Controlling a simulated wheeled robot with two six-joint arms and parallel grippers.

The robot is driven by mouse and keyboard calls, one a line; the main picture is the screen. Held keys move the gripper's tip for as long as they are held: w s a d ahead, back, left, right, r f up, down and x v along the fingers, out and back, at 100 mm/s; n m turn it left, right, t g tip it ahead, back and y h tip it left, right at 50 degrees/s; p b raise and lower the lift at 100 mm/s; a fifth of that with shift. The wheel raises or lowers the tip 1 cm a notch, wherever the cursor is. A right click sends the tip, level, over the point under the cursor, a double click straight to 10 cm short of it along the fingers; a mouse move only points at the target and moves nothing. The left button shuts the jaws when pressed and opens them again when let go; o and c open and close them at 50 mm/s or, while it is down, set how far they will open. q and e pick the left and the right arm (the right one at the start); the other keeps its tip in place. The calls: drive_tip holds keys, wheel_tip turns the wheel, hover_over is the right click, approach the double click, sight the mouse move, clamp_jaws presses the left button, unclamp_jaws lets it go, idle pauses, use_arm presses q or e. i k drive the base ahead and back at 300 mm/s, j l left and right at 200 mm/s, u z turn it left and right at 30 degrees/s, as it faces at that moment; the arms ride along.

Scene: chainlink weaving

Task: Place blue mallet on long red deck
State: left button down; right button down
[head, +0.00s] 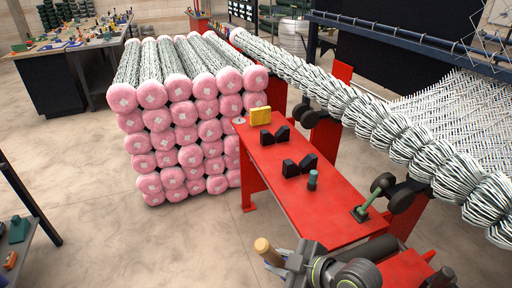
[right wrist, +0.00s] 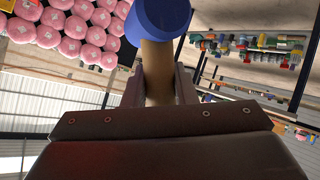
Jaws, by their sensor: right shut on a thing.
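The blue mallet shows in the right wrist view, with its blue head (right wrist: 160,15) beyond my fingers and its tan handle (right wrist: 157,65) between them. My right gripper (right wrist: 158,88) is shut on the handle. In the head view my right gripper (head: 278,258) is in front of the near end of the long red deck (head: 320,213), at its lower left. The tan handle end (head: 265,247) sticks up from it; the blue head is hidden there. My left gripper is not in view.
On the deck stand a yellow block (head: 260,115), black V-shaped supports (head: 299,166), a small teal-topped cylinder (head: 312,180) and a green lever (head: 374,196). Pink-ended mesh rolls (head: 180,130) are stacked behind left. The deck's near left part is bare.

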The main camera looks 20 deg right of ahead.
sight(288, 155)
drive_tip(key=i+z, duration=0.15)
drive_tip(key=i, duration=0.3)
drive_tip(key=i+j+z, duration=0.15)
drive_tip(key=i, duration=0.35)
drive_tip(key=i+j+z, duration=0.15)
drive_tip(key=i, duration=0.3)
drive_tip(key=i+j+z, duration=0.15)
drive_tip(key=z, duration=0.25)
drive_tip(key=i+j+z, duration=0.25)
drive_tip(key=z, duration=0.15)
drive_tip(key=i+j+z, duration=0.45)
drive_tip(key=j+z, duration=0.15)
drive_tip(key=z, duration=0.15)
